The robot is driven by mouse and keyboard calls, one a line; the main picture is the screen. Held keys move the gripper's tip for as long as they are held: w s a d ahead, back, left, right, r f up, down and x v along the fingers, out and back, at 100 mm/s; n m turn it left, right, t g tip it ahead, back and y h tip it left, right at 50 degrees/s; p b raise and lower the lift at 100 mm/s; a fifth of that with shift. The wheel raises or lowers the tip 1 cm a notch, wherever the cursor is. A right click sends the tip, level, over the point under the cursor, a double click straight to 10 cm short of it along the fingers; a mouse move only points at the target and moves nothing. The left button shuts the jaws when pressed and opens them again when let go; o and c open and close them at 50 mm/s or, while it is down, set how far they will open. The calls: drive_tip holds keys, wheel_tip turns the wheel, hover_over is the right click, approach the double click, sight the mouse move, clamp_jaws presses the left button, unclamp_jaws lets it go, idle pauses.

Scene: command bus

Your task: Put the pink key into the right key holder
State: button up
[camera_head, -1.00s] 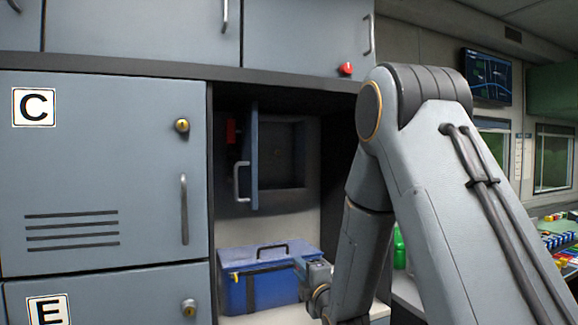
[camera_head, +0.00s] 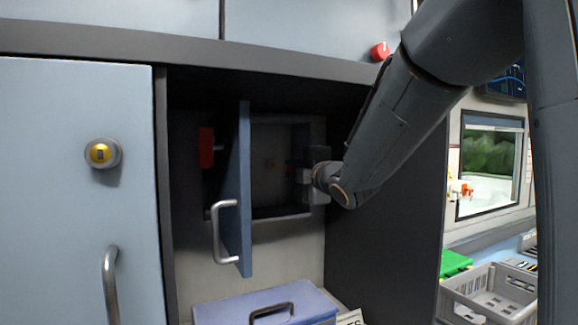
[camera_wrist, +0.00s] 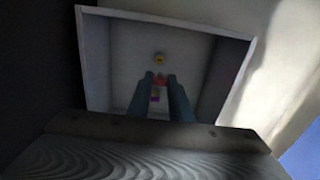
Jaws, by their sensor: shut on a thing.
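An open wall box shows in the head view, its blue door (camera_head: 238,190) swung out to the left. In the wrist view its pale inside (camera_wrist: 115,60) lies ahead, with a small yellow round fitting (camera_wrist: 159,58) on the back wall; I cannot tell whether this is a key holder. My gripper (camera_wrist: 161,80) is at the box opening, its two blue fingers pointing inward. They are shut on a small pinkish-red thing (camera_wrist: 160,81), seemingly the pink key, just below the fitting in the picture. A purple spot (camera_wrist: 155,97) shows between the fingers. No right key holder can be made out.
The door's metal handle (camera_head: 222,232) sticks out left of my arm. A red object (camera_head: 206,147) is on the wall behind the door. A blue toolbox (camera_head: 240,307) stands below. The dark cabinet side wall (camera_head: 400,240) is close on the right.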

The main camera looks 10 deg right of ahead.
drive_tip(key=shift+x, duration=3)
drive_tip(key=shift+b+x, duration=0.45)
drive_tip(key=shift+x, duration=0.5)
drive_tip(key=shift+d, duration=0.1)
drive_tip(key=shift+w+b, duration=0.15)
drive_tip(key=shift+b, duration=0.45)
drive_tip(key=shift+b+x, duration=0.85)
drive_tip(key=shift+x, duration=0.3)
idle(0.5)
drive_tip(key=o, duration=1)
drive_tip(key=shift+c, duration=0.2)
drive_tip(key=shift+v, duration=1.1)
